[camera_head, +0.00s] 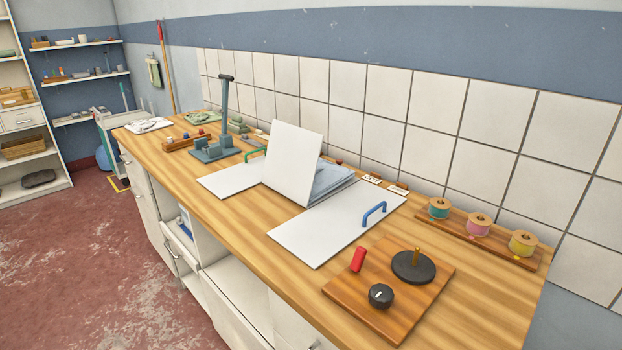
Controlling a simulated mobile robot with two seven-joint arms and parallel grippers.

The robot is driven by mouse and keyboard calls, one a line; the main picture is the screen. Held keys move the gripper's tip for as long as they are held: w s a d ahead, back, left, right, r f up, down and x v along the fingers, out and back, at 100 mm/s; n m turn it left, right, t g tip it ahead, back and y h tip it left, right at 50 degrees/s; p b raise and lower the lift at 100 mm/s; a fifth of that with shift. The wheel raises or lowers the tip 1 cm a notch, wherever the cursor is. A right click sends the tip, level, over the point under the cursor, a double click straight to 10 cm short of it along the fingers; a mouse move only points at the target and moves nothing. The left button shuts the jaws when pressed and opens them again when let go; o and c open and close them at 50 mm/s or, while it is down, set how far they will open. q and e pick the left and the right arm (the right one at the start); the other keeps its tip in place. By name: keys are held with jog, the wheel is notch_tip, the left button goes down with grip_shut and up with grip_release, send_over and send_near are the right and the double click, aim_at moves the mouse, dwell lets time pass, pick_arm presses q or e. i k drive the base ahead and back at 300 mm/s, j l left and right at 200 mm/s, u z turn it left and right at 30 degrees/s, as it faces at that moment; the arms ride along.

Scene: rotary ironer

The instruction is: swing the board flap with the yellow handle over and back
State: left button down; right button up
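A white folding board lies on the wooden worktop (452,312). One white flap (290,160) stands raised and tilted in the middle of the board. No yellow handle shows on the side of it that faces me, and its far side is hidden. A flat white panel with a blue handle (374,213) lies to its right. Another flat white panel with a green handle (253,153) lies to its left, partly behind the raised flap. A folded light-blue cloth (332,180) lies behind the raised flap. Neither of my grippers is in view.
A wooden plate with a black knob (381,296), a red grip (358,259) and a dark disc (415,266) is at the front right. A rack of thread spools (478,224) stands by the tiled wall. A grey-blue device with an upright lever (224,100) stands left.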

aim_at(293, 156)
jog(key=z, duration=0.4)
jog(key=j+z, duration=0.15)
jog(key=z, duration=0.25)
jog(key=i+j+z, duration=0.1)
jog(key=z, duration=0.3)
jog(key=j+z, duration=0.15)
jog(key=z, duration=0.3)
jog(key=j+z, duration=0.25)
jog(key=j, duration=0.15)
jog(key=k+j+z, duration=0.2)
jog(key=j, duration=0.2)
jog(key=j+z, duration=0.25)
jog(key=j, duration=0.15)
jog(key=k+j+z, duration=0.2)
jog(key=j, duration=0.15)
jog(key=k+j+z, duration=0.1)
jog(key=j+z, duration=0.15)
jog(key=j, duration=0.15)
